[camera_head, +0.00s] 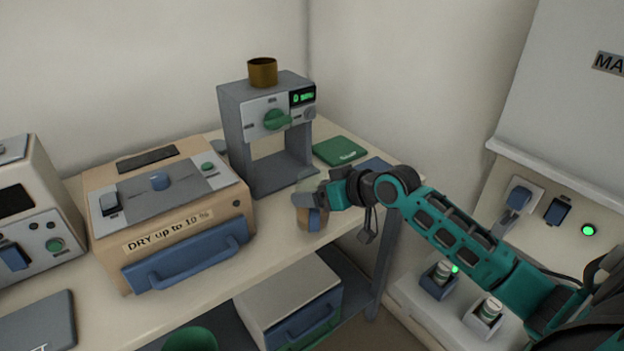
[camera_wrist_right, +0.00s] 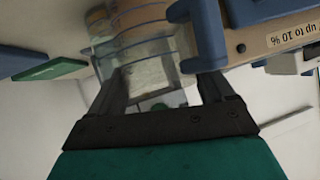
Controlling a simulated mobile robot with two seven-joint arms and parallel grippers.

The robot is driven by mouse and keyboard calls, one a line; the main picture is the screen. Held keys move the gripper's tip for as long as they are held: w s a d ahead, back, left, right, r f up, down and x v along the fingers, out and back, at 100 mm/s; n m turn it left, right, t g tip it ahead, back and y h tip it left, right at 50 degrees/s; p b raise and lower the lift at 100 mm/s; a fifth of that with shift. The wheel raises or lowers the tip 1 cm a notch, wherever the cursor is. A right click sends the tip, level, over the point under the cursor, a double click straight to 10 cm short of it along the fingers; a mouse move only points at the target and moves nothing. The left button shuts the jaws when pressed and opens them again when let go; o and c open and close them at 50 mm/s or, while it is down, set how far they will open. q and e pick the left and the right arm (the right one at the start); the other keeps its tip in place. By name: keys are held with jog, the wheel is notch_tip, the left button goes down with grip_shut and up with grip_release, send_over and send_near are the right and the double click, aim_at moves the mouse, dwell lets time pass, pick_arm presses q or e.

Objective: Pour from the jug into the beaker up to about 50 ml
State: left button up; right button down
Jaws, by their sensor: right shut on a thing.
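A clear vessel with brown contents, which looks like the jug (camera_head: 305,216), is at the front edge of the bench in the head view, with a blue part on its near side. My right gripper (camera_head: 322,194) is shut on it and hides part of it. In the right wrist view the clear vessel (camera_wrist_right: 145,45), with thin bluish bands and brown contents, shows beyond and between the fingers of my right gripper (camera_wrist_right: 160,88). Whether it touches the bench is unclear. I cannot make out the beaker for certain. My left gripper is not in view.
A beige furnace (camera_head: 170,185) with a blue handle stands left of the vessel. A grey machine (camera_head: 240,130) with a brass-coloured cup (camera_head: 262,72) on top stands behind. A green pad (camera_head: 340,151) lies at the back right. A green round container (camera_head: 190,339) is below the bench.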

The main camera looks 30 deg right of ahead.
jog(key=shift+s+f+t, duration=0.1)
jog(key=shift+f+t, duration=0.15)
jog(key=shift+t, duration=0.15)
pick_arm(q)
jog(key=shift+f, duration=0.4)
pick_arm(e)
jog(key=shift+r, duration=0.1)
notch_tip(320, 180, up, 3)
jog(key=p, duration=0.3)
pick_arm(q)
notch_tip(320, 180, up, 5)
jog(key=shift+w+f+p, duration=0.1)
jog(key=shift+p, duration=0.65)
pick_arm(e)
jog(key=shift+r, duration=0.95)
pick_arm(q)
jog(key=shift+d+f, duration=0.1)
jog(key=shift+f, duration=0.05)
pick_arm(e)
jog(key=shift+a, duration=0.15)
